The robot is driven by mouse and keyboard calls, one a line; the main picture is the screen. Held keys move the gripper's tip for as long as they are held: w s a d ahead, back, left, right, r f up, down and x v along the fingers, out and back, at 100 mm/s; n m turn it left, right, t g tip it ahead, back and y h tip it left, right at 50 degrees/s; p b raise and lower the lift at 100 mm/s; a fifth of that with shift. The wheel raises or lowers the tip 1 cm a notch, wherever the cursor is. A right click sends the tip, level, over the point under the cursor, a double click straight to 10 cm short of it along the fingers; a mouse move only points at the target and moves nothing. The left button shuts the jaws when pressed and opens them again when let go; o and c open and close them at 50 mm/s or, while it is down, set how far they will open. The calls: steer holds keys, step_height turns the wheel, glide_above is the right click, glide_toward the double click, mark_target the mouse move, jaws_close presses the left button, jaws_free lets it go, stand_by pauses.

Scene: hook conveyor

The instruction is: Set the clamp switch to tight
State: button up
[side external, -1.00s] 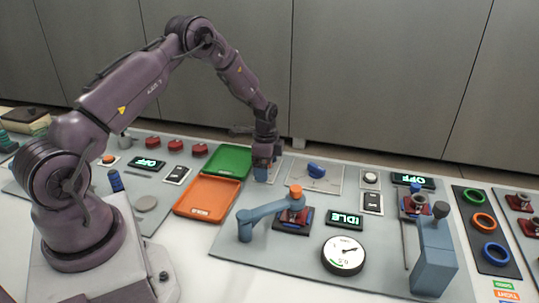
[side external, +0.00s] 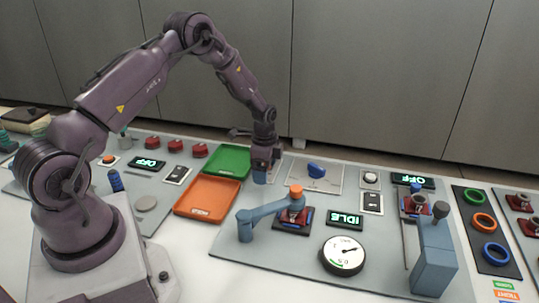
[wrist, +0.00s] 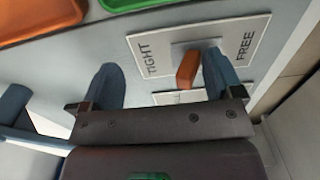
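The clamp switch shows in the wrist view as a small orange-red lever (wrist: 187,70) on a pale plate (wrist: 258,30) marked TIGHT at left and FREE at right. The lever stands between the two words; I cannot tell for sure which setting it is at. My gripper (wrist: 160,65) is open, with blue-grey fingers. The lever shows between them, much closer to the right finger; I cannot tell whether they touch. In the side view my gripper (side external: 263,176) points down beside the trays and mostly hides the switch.
A green tray (side external: 243,151) and an orange tray (side external: 226,182) lie left of my gripper. A blue knob (side external: 316,170) on a plate is to the right. A blue swing arm (side external: 262,213) with an orange top stands in front, near an IDLE display (side external: 345,219).

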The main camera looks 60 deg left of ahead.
steer(key=shift+w+a, duration=0.15)
steer(key=shift+a, duration=0.05)
steer(key=shift+r, duration=0.1)
step_height(320, 180, up, 7)
stand_by(0.7)
